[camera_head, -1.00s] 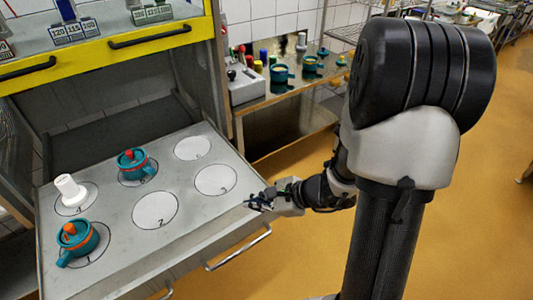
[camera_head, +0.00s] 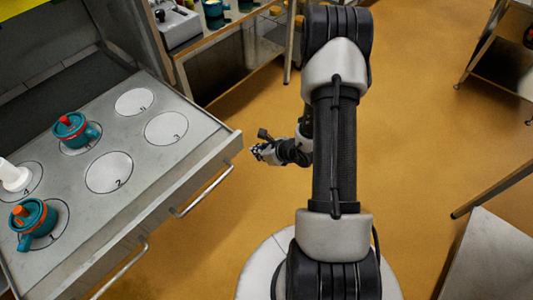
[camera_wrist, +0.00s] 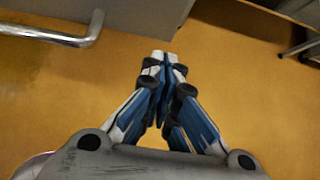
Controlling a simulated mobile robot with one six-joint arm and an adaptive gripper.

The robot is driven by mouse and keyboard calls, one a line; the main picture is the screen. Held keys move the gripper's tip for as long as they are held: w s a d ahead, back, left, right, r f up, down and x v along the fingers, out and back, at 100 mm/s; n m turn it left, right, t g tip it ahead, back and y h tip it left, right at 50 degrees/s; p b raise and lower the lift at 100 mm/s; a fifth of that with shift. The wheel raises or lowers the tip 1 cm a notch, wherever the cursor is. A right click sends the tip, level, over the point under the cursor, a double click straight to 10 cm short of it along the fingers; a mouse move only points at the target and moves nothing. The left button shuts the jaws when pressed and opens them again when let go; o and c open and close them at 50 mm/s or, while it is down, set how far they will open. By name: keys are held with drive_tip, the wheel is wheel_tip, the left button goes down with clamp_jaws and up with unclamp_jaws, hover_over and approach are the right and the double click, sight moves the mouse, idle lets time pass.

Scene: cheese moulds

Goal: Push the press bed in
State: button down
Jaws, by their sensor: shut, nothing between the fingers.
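The press bed (camera_head: 140,205) is a grey metal drawer-like plate, pulled out from its cabinet, with numbered white circles on top and bar handles on its front. A teal mould with a red knob (camera_head: 75,129), a teal mould with an orange knob (camera_head: 34,218) and a white piece (camera_head: 13,176) stand on it. My gripper (camera_head: 256,151) is shut and empty, just right of the bed's front edge, apart from it in the head view. In the wrist view, my gripper's fingertips (camera_wrist: 162,57) are together over the floor, and a handle (camera_wrist: 62,35) shows at upper left.
A side table (camera_head: 225,30) with a grey box (camera_head: 177,28) and teal pots stands beyond the bed. A grey surface (camera_head: 490,255) is at lower right. The yellow-brown floor (camera_head: 430,100) between is mostly clear.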

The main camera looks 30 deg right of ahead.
drive_tip(key=w, duration=0.2)
drive_tip(key=w+a, duration=0.1)
drive_tip(key=w, duration=0.1)
drive_tip(key=shift+a+f, duration=0.1)
drive_tip(key=shift+f, duration=0.05)
drive_tip(key=shift+w, duration=0.2)
